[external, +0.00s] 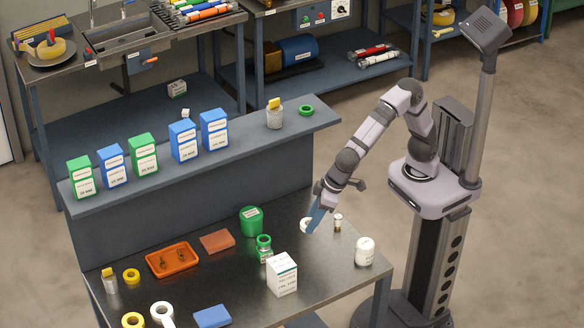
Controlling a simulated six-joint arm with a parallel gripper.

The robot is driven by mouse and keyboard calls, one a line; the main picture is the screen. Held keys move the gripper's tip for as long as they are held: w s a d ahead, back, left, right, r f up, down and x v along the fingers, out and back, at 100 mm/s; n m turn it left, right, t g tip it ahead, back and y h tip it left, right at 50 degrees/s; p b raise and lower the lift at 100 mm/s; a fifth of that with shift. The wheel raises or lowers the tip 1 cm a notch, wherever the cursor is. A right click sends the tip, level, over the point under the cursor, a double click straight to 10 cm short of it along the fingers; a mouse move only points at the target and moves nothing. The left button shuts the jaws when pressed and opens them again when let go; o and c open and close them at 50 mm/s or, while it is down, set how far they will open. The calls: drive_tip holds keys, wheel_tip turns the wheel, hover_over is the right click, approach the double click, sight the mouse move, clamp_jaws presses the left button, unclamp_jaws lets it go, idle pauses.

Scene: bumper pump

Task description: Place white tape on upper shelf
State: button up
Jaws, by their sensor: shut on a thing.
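The white tape (305,225) is a small white roll at the right part of the metal worktable, partly hidden by my gripper (313,222). My gripper points down at the table with its blue-grey fingers shut on the white tape. The tape is at or just above the tabletop; I cannot tell which. The upper shelf (240,157) is a blue-grey ledge raised along the back of the table.
Near my gripper stand a small vial (338,222), a white jar (364,251) and a white box (282,274). A green tub (251,221), a green-capped jar (264,248) and an orange tray (172,259) are further left. The shelf has bare room between the blue boxes and the cup.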

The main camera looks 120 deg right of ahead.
drive_tip(key=w+d+r+p, duration=0.25)
drive_tip(key=r+p, duration=0.35)
drive_tip(key=r, duration=0.3)
drive_tip(key=w+d+r+n+p, duration=0.15)
drive_tip(key=w+r+p, duration=0.3)
drive_tip(key=r, duration=0.55)
drive_tip(key=w+d+r+p, duration=0.3)
drive_tip(key=r+p, duration=0.3)
drive_tip(key=r, duration=0.3)
wheel_tip(320, 180, up, 10)
drive_tip(key=n+y+p, duration=0.1)
drive_tip(key=p, duration=0.4)
hover_over(251, 134)
drive_tip(key=s, duration=0.1)
drive_tip(key=shift+s+a+f+b, duration=0.1)
drive_tip(key=shift+f+b, duration=0.1)
drive_tip(key=shift+f, duration=1.05)
drive_tip(key=shift+s+a+f+b, duration=0.1)
drive_tip(key=shift+f+b, duration=0.05)
drive_tip(key=shift+f, duration=1.05)
drive_tip(key=shift+w+f, duration=0.1)
drive_tip(key=shift+f, duration=0.25)
drive_tip(key=shift+f, duration=0.1)
drive_tip(key=shift+f+p, duration=0.45)
drive_tip(key=shift+f, duration=1.5)
drive_tip(key=shift+f, duration=0.2)
drive_tip(key=o, duration=1.1)
